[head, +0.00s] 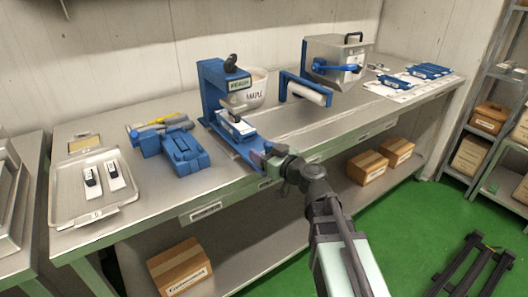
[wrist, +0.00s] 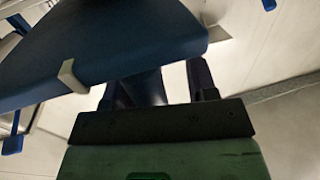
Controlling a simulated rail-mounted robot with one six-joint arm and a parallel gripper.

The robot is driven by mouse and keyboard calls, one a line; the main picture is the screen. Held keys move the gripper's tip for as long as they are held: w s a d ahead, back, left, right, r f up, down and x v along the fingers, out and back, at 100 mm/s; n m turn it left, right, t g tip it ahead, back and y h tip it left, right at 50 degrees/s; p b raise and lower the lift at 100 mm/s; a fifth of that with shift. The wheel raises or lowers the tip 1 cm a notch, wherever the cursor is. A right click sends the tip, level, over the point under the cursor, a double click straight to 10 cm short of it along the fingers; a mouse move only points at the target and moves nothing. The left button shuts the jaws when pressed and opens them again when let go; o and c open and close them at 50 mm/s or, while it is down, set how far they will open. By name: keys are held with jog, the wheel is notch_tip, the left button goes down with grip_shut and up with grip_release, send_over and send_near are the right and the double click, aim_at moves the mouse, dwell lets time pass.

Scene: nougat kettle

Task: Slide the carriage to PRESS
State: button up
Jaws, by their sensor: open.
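A blue stand (head: 210,92) with a green-and-white label, too small to read surely, stands mid-table. A blue base extends from it toward the table's front edge. On this base sits a carriage-like block (head: 236,128) with a pale top. My gripper (head: 264,157) is at the front end of the blue base, near the table edge. In the wrist view my gripper (wrist: 160,82) has its two dark fingers apart. A large blue part (wrist: 110,40) with a small grey tab (wrist: 72,77) is close in front of them. I cannot tell whether the fingers touch it.
A white tub (head: 254,92) stands behind the stand. A blue fixture (head: 178,148) and a tray (head: 68,204) are left. Bare tabletop (head: 330,125) lies to the right.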

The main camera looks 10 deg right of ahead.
jog(key=shift+w+d+r+p, duration=0.1)
jog(key=shift+r+p, duration=0.55)
notch_tip(320, 180, up, 19)
jog(key=p, duration=1.8)
jog(key=shift+p, duration=0.4)
jog(key=shift+f, duration=0.15)
